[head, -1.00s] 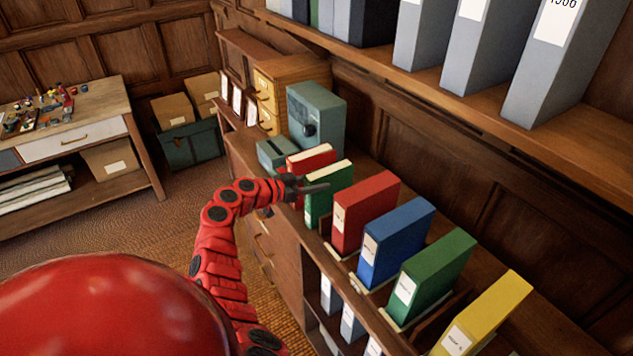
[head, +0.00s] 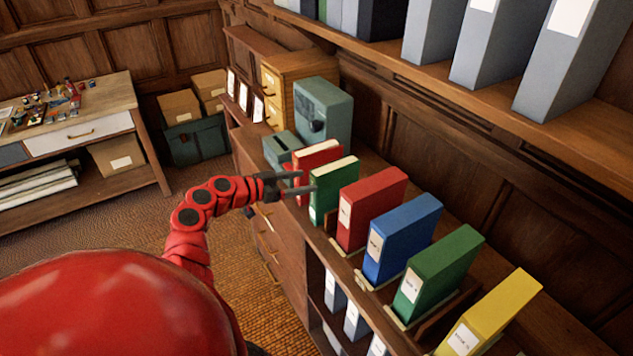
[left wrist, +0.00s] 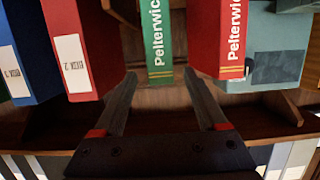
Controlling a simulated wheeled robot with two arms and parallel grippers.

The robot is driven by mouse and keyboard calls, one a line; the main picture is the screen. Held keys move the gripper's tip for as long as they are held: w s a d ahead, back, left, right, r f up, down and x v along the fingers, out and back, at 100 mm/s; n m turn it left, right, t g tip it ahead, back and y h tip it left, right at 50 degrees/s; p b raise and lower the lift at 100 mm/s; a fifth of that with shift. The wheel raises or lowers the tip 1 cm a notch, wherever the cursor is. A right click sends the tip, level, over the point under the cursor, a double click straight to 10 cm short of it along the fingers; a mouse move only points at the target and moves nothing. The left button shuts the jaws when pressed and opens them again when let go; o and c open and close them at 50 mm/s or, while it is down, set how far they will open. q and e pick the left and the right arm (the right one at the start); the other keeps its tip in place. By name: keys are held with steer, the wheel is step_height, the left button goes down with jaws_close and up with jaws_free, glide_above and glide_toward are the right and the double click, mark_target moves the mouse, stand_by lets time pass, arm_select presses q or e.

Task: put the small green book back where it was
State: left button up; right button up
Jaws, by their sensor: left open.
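The small green book (head: 334,192) stands upright on the counter in the head view, between a small red book (head: 318,158) and a large red binder (head: 372,208). In the left wrist view the green book's spine (left wrist: 158,42) reads "Pelterwic…", and the small red book (left wrist: 217,40) is close on its right. My left gripper (head: 312,181) is open and empty in front of the green book's spine. In the left wrist view its fingertips (left wrist: 160,75) are spread on either side of the spine's lower end, with the book not held. My right gripper is not in view.
Blue (head: 403,238), green (head: 438,273) and yellow (head: 490,312) binders stand along the counter to the right. A grey-green box (head: 323,110) and a slotted box (head: 281,148) stand beyond the small books. A shelf with grey binders (head: 565,60) hangs above.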

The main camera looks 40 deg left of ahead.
arm_select(q)
steer(key=v, duration=0.5)
stand_by(0.6)
